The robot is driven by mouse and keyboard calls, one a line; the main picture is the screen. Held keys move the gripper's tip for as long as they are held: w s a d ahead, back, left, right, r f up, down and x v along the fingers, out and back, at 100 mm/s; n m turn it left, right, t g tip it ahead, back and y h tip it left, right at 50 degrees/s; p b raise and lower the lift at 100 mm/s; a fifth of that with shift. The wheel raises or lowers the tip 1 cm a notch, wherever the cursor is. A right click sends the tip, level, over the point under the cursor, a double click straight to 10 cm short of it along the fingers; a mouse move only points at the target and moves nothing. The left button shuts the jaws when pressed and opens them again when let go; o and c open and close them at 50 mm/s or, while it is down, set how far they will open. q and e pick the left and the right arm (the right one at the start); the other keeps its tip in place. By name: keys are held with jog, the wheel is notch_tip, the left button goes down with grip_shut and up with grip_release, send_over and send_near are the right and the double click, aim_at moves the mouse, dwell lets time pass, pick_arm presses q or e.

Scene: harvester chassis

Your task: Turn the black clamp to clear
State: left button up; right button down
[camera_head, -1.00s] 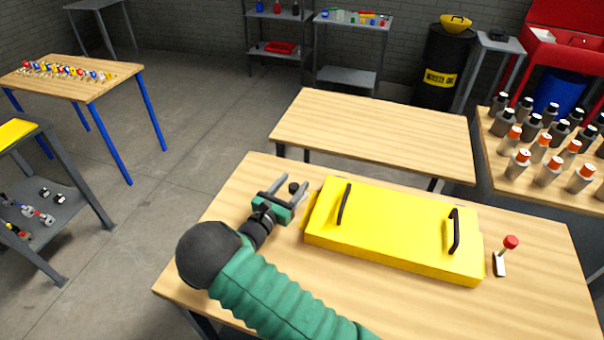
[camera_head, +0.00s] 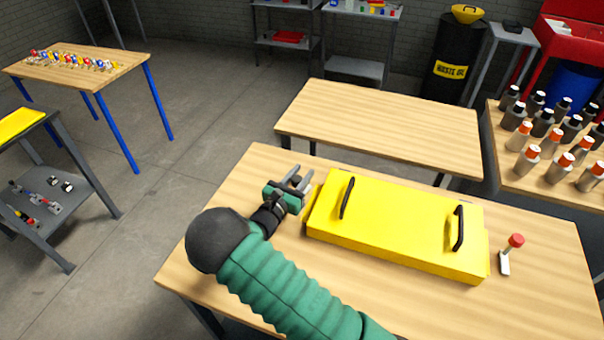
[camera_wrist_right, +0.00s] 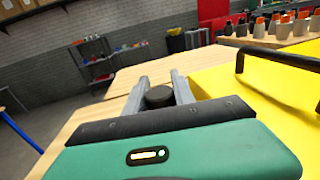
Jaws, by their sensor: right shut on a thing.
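The black clamp has a dark round knob (camera_wrist_right: 158,97), which sits between the two grey fingers of my right gripper in the right wrist view. My right gripper (camera_head: 301,177) is shut on it at the left end of the yellow chassis cover (camera_head: 400,218). In the head view the fingers largely hide the clamp, so its lever angle cannot be told. A second clamp with a red knob (camera_head: 515,241) and a pale lever stands upright at the cover's right end, apart from my gripper. My left gripper is not in view.
The cover lies on a wooden table (camera_head: 235,215) and has two black handles (camera_head: 347,197). An empty wooden table (camera_head: 385,115) stands behind. Several bottles (camera_head: 560,150) stand on the table at the right. Bare table lies left of my gripper.

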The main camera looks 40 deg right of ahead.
jog(key=n+t, duration=0.1)
jog(key=n+t+y+p, duration=0.1)
jog(key=t+y+p, duration=0.1)
jog(key=t, duration=0.1)
jog(key=shift+w+a+r+n, duration=0.1)
jog(key=shift+w+r+n, duration=0.2)
jog(key=shift+r+n, duration=0.1)
jog(key=shift+w+n+t+p, duration=0.1)
jog(key=shift+n+t+p, duration=0.25)
jog(key=shift+n+t, duration=0.05)
jog(key=shift+w+a+f+n+t+y, duration=0.1)
jog(key=shift+f+n+t+y, duration=0.2)
jog(key=shift+t+y, duration=0.25)
jog(key=c, duration=1.5)
grip_release()
jog(key=o, duration=0.4)
jog(key=shift+w, duration=0.1)
jog(key=shift+o, duration=0.2)
jog(key=shift+f, duration=0.15)
